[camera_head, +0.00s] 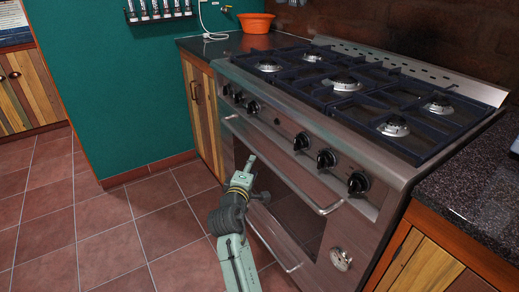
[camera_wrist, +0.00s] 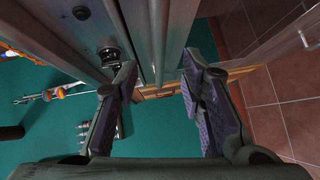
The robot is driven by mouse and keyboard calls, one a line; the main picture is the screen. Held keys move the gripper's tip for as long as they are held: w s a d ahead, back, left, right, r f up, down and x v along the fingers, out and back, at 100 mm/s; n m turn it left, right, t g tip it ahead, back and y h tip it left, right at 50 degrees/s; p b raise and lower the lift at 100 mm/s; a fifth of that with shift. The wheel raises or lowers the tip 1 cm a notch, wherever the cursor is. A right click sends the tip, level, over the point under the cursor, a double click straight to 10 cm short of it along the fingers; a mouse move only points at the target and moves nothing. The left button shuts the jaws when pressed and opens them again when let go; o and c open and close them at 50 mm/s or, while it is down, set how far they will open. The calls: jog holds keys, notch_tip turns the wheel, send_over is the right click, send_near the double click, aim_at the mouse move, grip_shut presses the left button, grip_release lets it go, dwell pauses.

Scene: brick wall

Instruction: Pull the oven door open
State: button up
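The steel oven door (camera_head: 300,200) with its dark window is on the front of the stove and looks shut. Its long bar handle (camera_head: 290,178) runs along the top of the door. My gripper (camera_head: 248,163) is in front of the door, near the left part of this handle. In the wrist view my gripper (camera_wrist: 158,88) is open, its two purple-padded fingers apart. A long metal bar, likely the handle (camera_wrist: 178,35), runs down toward the gap between the fingers. Whether the fingers touch it I cannot tell. My arm hides part of the door's lower left.
Black knobs (camera_head: 301,141) line the panel above the handle. A second bar (camera_head: 274,243) sits lower on the stove front. Wooden cabinets (camera_head: 203,115) flank the stove. The tiled floor (camera_head: 110,235) to the left is clear. An orange bowl (camera_head: 256,22) stands on the back counter.

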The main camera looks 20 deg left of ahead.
aim_at(257, 155)
jog(key=w, duration=0.3)
jog(key=w+a+f, duration=0.1)
jog(key=w, duration=0.3)
jog(key=w+p, duration=0.1)
jog(key=w, duration=0.2)
jog(key=shift+w+a+f, duration=0.15)
jog(key=shift+w+f, duration=0.1)
grip_shut()
dwell(0.5)
